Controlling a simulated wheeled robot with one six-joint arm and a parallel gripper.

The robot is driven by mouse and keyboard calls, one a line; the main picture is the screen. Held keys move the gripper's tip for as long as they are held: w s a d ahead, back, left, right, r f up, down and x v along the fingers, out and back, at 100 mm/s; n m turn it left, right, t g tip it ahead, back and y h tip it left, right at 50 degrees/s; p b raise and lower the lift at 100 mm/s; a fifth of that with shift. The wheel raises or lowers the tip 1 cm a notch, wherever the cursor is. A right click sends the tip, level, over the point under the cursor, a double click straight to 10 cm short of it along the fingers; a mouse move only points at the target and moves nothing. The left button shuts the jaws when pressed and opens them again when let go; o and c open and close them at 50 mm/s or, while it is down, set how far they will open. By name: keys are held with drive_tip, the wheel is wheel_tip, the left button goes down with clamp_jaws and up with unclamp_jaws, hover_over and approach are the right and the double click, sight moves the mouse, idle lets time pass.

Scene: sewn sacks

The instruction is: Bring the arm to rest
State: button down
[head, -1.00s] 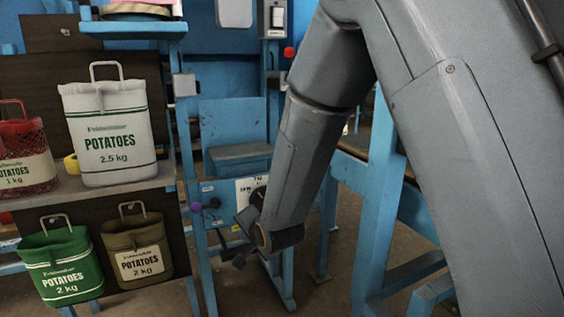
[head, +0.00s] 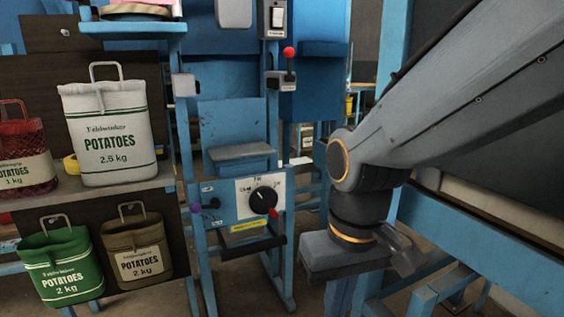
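My gripper (head: 405,255) is at the end of my grey arm, at the right of the head view, in front of blue framework. Its fingers are small and partly hidden behind the wrist, so I cannot tell whether they are open or shut. I see no sack at it. The arm comes in from the upper right and bends at the wrist.
At left, a white sack (head: 110,140) and a red sack (head: 26,165) stand on a shelf. A green sack (head: 62,268) and an olive sack (head: 137,250) hang below. A blue machine with a dial (head: 263,199) and red-knobbed lever (head: 290,62) stands mid-view.

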drive_tip(key=s+d+r+m+p, duration=0.1)
drive_tip(key=d+r+m+p, duration=0.2)
drive_tip(key=d+r+p, duration=0.8)
wheel_tip(320, 180, up, 2)
drive_tip(key=p, duration=1)
drive_tip(key=shift+s+r+h, duration=0.15)
drive_tip(key=shift+h, duration=0.25)
